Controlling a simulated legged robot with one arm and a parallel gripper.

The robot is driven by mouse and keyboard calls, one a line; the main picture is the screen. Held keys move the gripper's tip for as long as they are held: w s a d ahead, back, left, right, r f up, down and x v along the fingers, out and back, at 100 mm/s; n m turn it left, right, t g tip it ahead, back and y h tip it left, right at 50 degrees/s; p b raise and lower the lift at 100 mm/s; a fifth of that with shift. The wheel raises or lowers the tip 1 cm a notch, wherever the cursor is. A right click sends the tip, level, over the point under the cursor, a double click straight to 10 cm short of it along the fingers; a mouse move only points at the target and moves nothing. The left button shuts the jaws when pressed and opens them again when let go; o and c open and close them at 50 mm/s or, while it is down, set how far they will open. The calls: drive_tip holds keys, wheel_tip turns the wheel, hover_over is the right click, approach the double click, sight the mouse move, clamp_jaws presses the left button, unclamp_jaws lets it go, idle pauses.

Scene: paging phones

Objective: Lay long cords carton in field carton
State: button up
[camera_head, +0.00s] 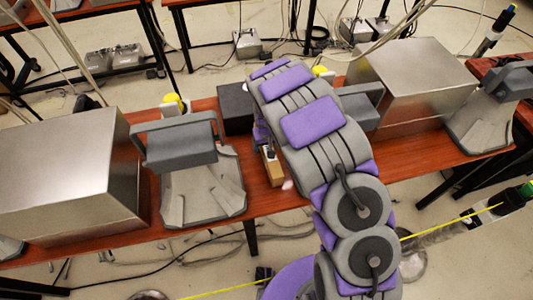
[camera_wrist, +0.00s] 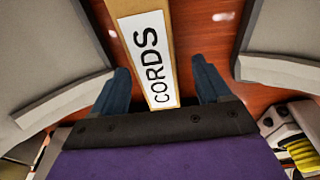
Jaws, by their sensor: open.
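The long cords carton (camera_wrist: 172,30) is a narrow tan box with a white label reading CORDS. It lies on the red-brown table between the two fingers of my open gripper (camera_wrist: 163,78), with a gap on either side. In the head view the carton (camera_head: 272,170) shows partly, beside my arm, and my gripper is mostly hidden by the arm. A dark open-looking box (camera_head: 236,106) stands behind it on the table; no label shows, so I cannot tell if it is the field carton.
Grey phone-like devices stand left (camera_head: 200,170) and right (camera_head: 485,110) of the carton. Large metal boxes (camera_head: 75,170) (camera_head: 415,80) stand at both sides. The free table strip is narrow.

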sight(267, 147)
wheel_tip(267, 147, down, 3)
drive_tip(key=shift+w+a+f+b, duration=0.1)
drive_tip(key=shift+b, duration=0.25)
drive_tip(key=shift+f, duration=0.2)
drive_tip(key=shift+d+r, duration=0.1)
drive_tip(key=shift+d, duration=0.35)
drive_tip(key=shift+c, duration=0.4)
drive_tip(key=shift+a, duration=0.4)
drive_tip(key=c, duration=0.6)
drive_tip(key=shift+d, duration=0.25)
clamp_jaws()
drive_tip(key=shift+w+a+r, duration=0.1)
